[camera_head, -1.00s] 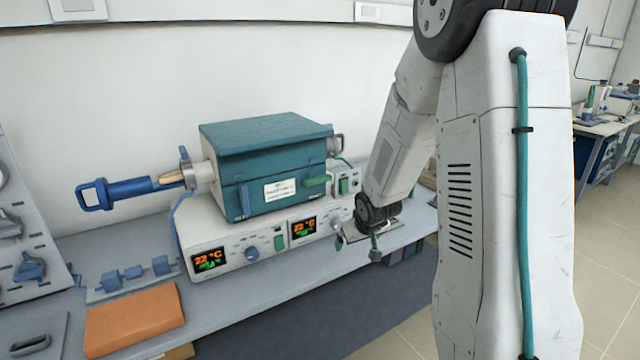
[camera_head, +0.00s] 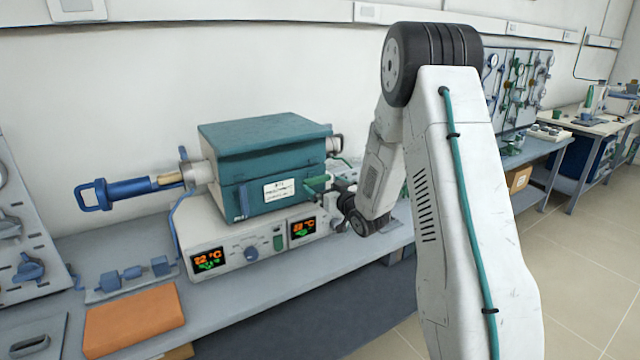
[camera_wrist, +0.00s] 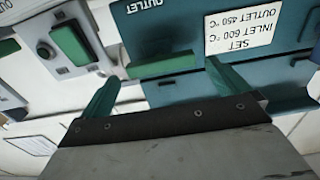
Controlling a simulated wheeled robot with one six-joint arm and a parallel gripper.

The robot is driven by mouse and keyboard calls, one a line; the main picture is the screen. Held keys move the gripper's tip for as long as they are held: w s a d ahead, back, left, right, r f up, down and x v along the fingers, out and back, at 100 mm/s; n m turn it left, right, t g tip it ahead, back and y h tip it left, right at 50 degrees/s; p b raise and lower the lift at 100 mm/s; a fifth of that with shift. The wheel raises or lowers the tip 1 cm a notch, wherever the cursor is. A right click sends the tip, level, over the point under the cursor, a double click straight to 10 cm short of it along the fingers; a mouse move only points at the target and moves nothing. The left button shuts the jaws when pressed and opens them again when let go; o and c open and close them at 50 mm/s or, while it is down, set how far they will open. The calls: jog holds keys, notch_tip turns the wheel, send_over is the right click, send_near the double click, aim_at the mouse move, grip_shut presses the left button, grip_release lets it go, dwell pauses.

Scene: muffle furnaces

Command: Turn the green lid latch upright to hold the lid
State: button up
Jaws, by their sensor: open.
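The green lid latch (camera_head: 316,183) lies level on the front of the teal furnace (camera_head: 285,203), near its right end below the lid (camera_head: 262,135). In the wrist view the latch (camera_wrist: 160,66) is a horizontal green bar left of the white label. My gripper (camera_wrist: 163,72) is open, its two green fingers spread to either side of the latch. No grip on it shows, and I cannot tell whether a finger touches it. In the head view my gripper is close to the furnace's right front, its fingertips too small to make out.
The furnace stands on a white control unit with two lit displays (camera_head: 209,261). A blue-handled rod (camera_head: 135,190) sticks out at the furnace's left. An orange block (camera_head: 135,318) and blue clamps lie at the bench's left. The bench front (camera_head: 285,300) is clear.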

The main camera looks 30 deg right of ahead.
aim_at(319, 181)
jog(key=shift+w, duration=1.6)
jog(key=c, duration=0.8)
